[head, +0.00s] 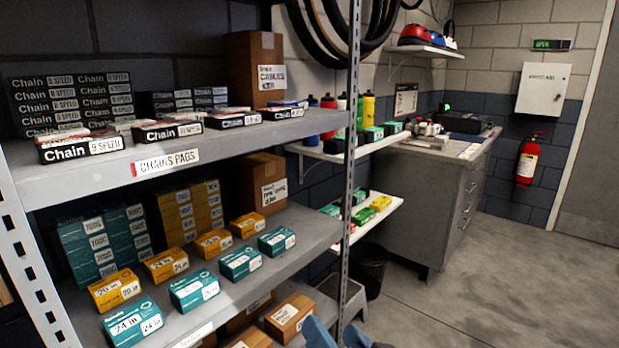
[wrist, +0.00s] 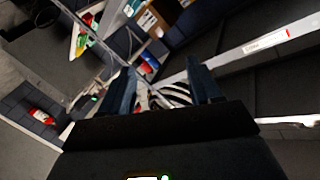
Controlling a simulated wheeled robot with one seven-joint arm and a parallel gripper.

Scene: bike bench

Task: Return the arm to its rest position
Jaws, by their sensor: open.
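My gripper (wrist: 163,88) shows in the wrist view with its two dark blue fingers spread apart and nothing between them. Past the fingers the wrist view shows the room strongly tilted, with shelf edges and a striped black-and-white shape that I cannot make out. In the head view, blue parts at the bottom edge, right of the shelf's lower level, look like part of my arm or gripper. The rest of the arm is out of frame there.
A metal rack (head: 268,142) with chain and tube boxes fills the left. A black bin (head: 369,270) and a grey step stool (head: 353,302) stand beside it. A grey drawer cabinet (head: 432,205) and a fire extinguisher (head: 527,160) are farther back. The floor (head: 500,290) at right is clear.

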